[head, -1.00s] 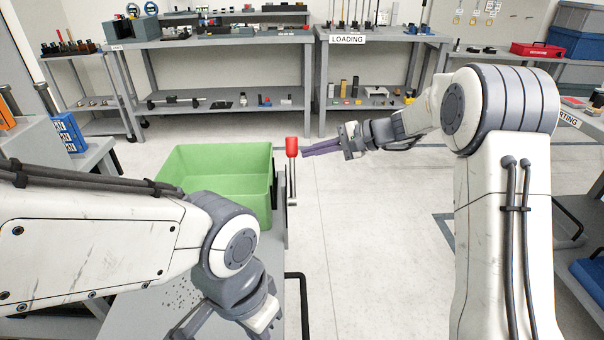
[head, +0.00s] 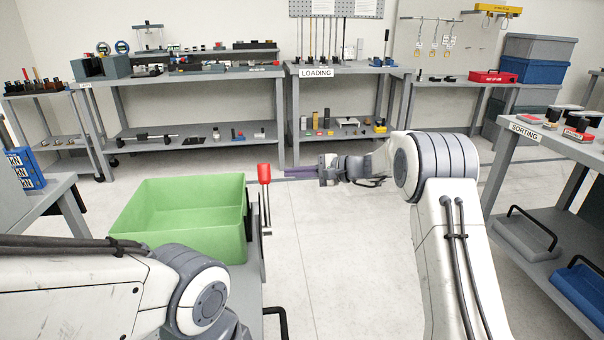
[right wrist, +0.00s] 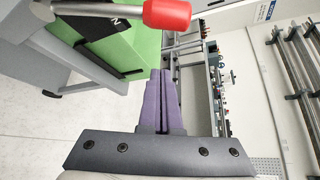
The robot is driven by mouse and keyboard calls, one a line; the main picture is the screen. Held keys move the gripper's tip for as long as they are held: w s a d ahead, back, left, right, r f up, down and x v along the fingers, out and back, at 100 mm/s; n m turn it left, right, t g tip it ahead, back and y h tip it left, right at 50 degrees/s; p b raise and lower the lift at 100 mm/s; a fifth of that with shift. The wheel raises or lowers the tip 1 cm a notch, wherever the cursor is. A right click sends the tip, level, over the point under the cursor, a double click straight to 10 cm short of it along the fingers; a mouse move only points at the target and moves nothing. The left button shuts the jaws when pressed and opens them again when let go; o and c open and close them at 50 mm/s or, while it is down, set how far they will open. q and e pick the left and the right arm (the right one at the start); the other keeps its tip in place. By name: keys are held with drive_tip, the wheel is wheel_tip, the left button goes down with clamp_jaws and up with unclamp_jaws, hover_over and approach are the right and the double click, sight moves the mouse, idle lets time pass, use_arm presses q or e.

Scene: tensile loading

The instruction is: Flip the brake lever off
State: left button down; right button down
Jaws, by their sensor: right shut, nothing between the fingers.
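The brake lever has a red knob (head: 264,174) on a metal rod at the right side of the green bin (head: 180,212). It points upward in the head view. In the right wrist view the red knob (right wrist: 167,14) is at the top, with its rod running left. My right gripper (head: 286,173) is shut and empty, its purple fingers level and pointing left, with the tips close to the right of the knob. In the right wrist view the fingers (right wrist: 160,72) lie together below the knob, apart from it in the picture. My left gripper is out of view; only its arm shows.
The green bin stands on a grey cart (head: 256,250) at front left. The loading bench (head: 350,71) is at the back and the sorting table (head: 540,138) at the right. Open floor (head: 340,240) lies between them.

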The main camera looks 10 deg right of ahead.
sight(266, 197)
drive_tip(key=shift+s+a+r+b, duration=0.1)
drive_tip(key=shift+s+a+b, duration=0.05)
drive_tip(key=shift+a, duration=0.7)
drive_tip(key=shift+s+a+r+b, duration=0.1)
drive_tip(key=shift+s+a+b, duration=0.1)
drive_tip(key=shift+a, duration=0.7)
drive_tip(key=shift+s+a+r+b, duration=0.1)
drive_tip(key=shift+s+a, duration=0.05)
drive_tip(key=shift+a, duration=0.7)
drive_tip(key=shift+f, duration=0.1)
